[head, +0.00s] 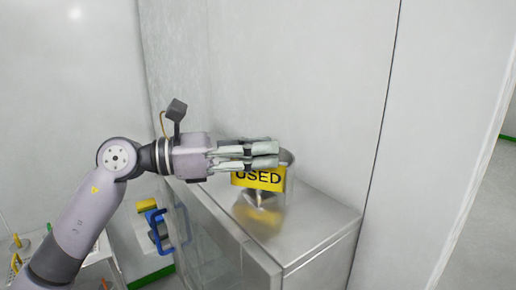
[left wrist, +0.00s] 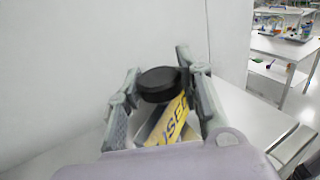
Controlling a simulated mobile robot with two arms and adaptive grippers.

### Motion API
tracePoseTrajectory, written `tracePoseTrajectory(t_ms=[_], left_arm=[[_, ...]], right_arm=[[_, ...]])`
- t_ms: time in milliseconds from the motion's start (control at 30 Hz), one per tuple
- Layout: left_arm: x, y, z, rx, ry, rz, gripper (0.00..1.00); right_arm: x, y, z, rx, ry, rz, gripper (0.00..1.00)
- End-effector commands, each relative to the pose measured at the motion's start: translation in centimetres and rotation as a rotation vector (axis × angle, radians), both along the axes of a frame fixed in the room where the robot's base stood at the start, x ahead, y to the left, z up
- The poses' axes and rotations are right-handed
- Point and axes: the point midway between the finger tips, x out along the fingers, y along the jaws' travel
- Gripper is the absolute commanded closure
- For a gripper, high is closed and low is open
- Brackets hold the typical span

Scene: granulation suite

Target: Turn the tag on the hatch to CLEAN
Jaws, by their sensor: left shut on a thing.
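The tag (head: 258,179) shows a yellow face reading USED in the head view. It stands upright on top of the steel hatch (head: 325,222), near the wall. In the left wrist view the tag (left wrist: 174,118) has its yellow face slanted, with a black round knob (left wrist: 158,84) above it. My left gripper (head: 265,154) reaches in from the left, level, at the top of the tag. Its fingers are on either side of the tag's upper part, shut on it. They hide the knob in the head view. My right gripper is not in view.
A pale wall rises close behind. At lower left is a bench with small items (head: 28,250). In the left wrist view, white tables (left wrist: 285,48) with items stand at far right. The hatch top right of the tag is clear.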

Motion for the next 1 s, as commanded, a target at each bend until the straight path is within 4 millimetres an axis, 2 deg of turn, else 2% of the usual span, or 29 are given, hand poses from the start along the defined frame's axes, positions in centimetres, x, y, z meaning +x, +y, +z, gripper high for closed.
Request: tracePoseTrajectory(t_ms=[133,467,767,1000], left_arm=[[0.0,0.0,0.1,0.0,-0.001,0.001,0.94],[0.0,0.0,0.0,0.0,-0.003,0.044,0.94],[-0.2,0.1,0.0,-0.001,-0.008,0.212,0.94],[-0.3,-0.1,-0.2,-0.005,-0.011,0.391,0.94]], right_arm=[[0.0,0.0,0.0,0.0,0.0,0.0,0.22],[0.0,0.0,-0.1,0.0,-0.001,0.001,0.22],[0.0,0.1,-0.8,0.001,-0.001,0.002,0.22],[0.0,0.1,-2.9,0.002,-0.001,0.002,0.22]])
